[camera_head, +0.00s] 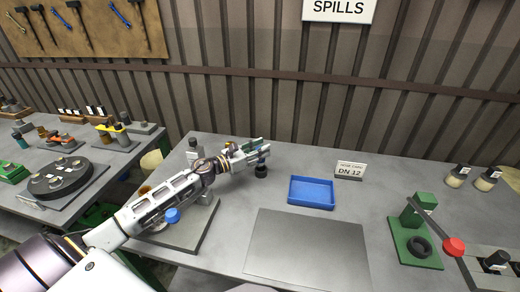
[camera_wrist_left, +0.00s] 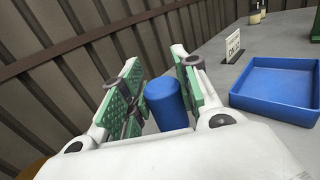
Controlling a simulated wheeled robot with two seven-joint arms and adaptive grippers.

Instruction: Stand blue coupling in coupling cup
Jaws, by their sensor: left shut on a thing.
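The blue coupling (camera_wrist_left: 167,103) is a plain blue cylinder. In the left wrist view it is between the green pads of my left gripper (camera_wrist_left: 160,85), which is shut on it. In the head view my left gripper (camera_head: 252,149) hangs over the back of the table, and its fingers hide most of the coupling. A small dark round piece (camera_head: 261,171), which looks like the coupling cup, stands just below the fingertips. I cannot tell whether the coupling touches it or is inside it. My right gripper is not in view.
A blue tray (camera_head: 311,206) and a DN 12 sign (camera_head: 350,170) are right of the gripper. A grey plate (camera_head: 308,262) lies in front. A green press (camera_head: 415,245) with a red-knobbed lever is at right. A grey stand with a blue knob (camera_head: 172,215) is at left.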

